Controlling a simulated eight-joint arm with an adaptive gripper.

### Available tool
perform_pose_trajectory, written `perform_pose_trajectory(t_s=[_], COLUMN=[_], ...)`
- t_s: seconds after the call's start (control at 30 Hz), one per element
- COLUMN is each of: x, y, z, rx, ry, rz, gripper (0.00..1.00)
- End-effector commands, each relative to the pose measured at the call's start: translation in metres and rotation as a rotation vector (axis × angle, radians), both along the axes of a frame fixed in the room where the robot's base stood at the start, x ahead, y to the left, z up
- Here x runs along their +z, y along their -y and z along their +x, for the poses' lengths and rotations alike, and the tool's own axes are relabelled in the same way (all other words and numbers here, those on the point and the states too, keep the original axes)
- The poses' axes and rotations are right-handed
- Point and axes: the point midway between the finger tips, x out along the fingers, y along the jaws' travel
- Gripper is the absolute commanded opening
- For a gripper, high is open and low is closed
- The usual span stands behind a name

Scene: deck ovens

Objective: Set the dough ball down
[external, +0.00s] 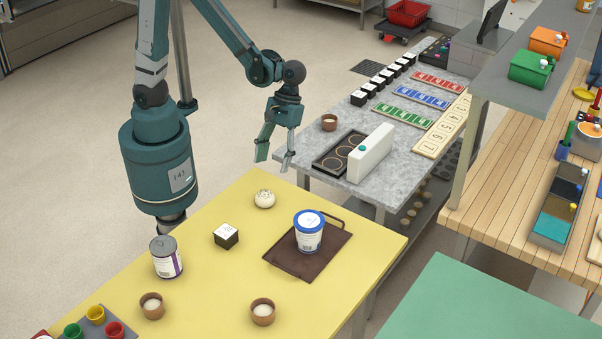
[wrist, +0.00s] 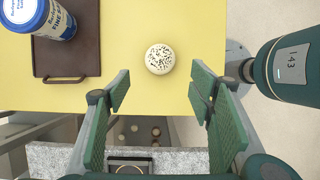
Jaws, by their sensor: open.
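The dough ball (external: 265,198) is pale and round with dark specks on top. It rests on the yellow table (external: 205,283) near its far edge. In the wrist view the dough ball (wrist: 160,59) lies beyond the fingertips, apart from them. My gripper (external: 274,160) is open and empty, above and behind the ball, near the gap between the yellow table and the grey stone counter. In the wrist view both green fingers of my gripper (wrist: 158,88) are spread wide with nothing between them.
A brown tray (external: 285,262) holding a blue-lidded tub (external: 309,231) is right of the ball. A black-and-white block (external: 226,236), a can (external: 166,257) and two small bowls (external: 152,306) (external: 262,311) stand nearby. A white box (external: 371,153) stands on the grey counter (external: 385,122).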

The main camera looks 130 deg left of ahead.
Motion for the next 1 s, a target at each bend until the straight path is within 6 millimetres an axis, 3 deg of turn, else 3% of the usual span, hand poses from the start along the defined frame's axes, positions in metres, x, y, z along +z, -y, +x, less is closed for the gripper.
perform_pose_trajectory(t_s=[0.27, 1.0], x=[0.012, 0.088], y=[0.005, 0.034], z=[-0.004, -0.041], rx=[-0.054, -0.509], ry=[0.044, 0.365], rz=[0.026, 0.251], gripper=[0.54, 0.54])
